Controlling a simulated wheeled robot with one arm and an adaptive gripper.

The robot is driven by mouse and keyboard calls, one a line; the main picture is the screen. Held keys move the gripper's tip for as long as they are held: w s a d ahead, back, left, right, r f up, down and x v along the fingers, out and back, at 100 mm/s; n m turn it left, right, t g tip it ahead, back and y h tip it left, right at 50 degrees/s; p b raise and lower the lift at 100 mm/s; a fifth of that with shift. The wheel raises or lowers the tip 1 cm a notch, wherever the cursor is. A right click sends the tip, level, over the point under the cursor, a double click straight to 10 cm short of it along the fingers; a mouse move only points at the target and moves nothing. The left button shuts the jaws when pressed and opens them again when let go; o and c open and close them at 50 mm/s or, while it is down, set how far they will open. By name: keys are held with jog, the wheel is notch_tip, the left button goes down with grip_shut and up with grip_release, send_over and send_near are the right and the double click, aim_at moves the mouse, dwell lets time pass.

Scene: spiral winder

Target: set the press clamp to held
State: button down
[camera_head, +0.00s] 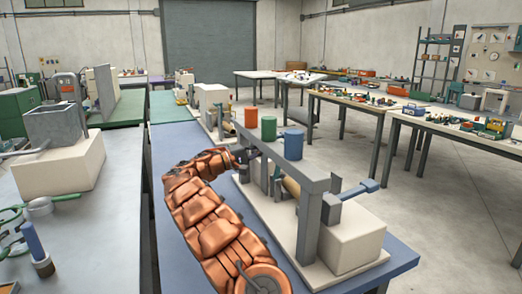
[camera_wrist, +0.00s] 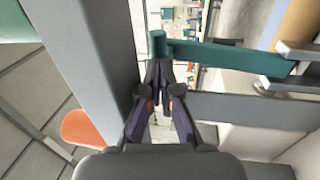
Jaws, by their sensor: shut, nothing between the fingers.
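The spiral winder stands on the blue table, with a cream base (camera_head: 262,216), a grey frame (camera_head: 308,222) and a tan roll (camera_head: 291,187). In the wrist view a teal lever (camera_wrist: 225,56) with a round knob (camera_wrist: 157,42) at its left end crosses ahead of my fingers; it may be the press clamp, but I cannot tell for sure. My gripper (camera_wrist: 160,68) is shut and empty, its tips close to the knob; whether they touch is unclear. In the head view my gripper (camera_head: 249,154) is at the winder's far left end, partly hidden.
Orange (camera_head: 251,118), green (camera_head: 268,129) and blue (camera_head: 293,145) containers stand behind the winder. A blue handle (camera_head: 358,189) sticks out at its right. In the wrist view a wide grey bar (camera_wrist: 85,60) runs close on the left and a tan roll (camera_wrist: 297,25) lies upper right.

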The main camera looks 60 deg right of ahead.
dwell(0.4)
jog(key=b+v, duration=0.1)
jog(key=v, duration=1.3)
jog(key=shift+f, duration=0.15)
